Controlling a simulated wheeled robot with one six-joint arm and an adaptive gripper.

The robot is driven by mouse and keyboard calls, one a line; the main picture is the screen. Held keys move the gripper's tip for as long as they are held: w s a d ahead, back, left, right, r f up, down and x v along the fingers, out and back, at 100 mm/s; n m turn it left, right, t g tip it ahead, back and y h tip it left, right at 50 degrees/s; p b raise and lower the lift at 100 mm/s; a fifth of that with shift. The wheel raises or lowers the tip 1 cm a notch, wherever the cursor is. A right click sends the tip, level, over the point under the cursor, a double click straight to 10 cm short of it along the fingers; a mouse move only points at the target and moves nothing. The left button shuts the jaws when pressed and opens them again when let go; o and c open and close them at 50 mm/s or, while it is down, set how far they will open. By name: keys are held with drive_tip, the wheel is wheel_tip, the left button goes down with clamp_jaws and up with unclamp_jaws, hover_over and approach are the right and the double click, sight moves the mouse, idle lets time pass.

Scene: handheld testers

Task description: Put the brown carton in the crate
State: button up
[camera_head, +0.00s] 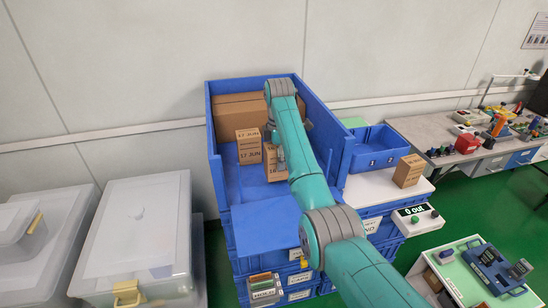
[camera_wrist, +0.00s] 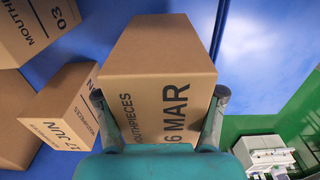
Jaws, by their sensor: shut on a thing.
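A brown carton (camera_wrist: 155,50) marked "MOUTHPIECES" and "16 MAR" is between the two fingers of my gripper (camera_wrist: 160,95), which is shut on it. In the head view this carton (camera_head: 271,174) shows partly behind my arm, within the outline of the big blue crate (camera_head: 213,150). I cannot tell whether it touches the crate floor. The crate also holds a carton marked "17 JUN" (camera_head: 248,148) and a larger brown carton (camera_head: 238,112) against the back. In the wrist view the "17 JUN" carton (camera_wrist: 62,105) is left of the held one.
Another brown carton (camera_head: 408,171) stands on a white surface at the right, beside a small blue bin (camera_head: 378,147). Clear lidded boxes (camera_head: 135,225) stand left. The crate floor left of the held carton is partly bare.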

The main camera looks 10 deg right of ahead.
drive_tip(key=shift+f, duration=0.5)
drive_tip(key=o, duration=1.3)
drive_tip(key=shift+o, duration=0.2)
drive_tip(key=shift+r, duration=0.1)
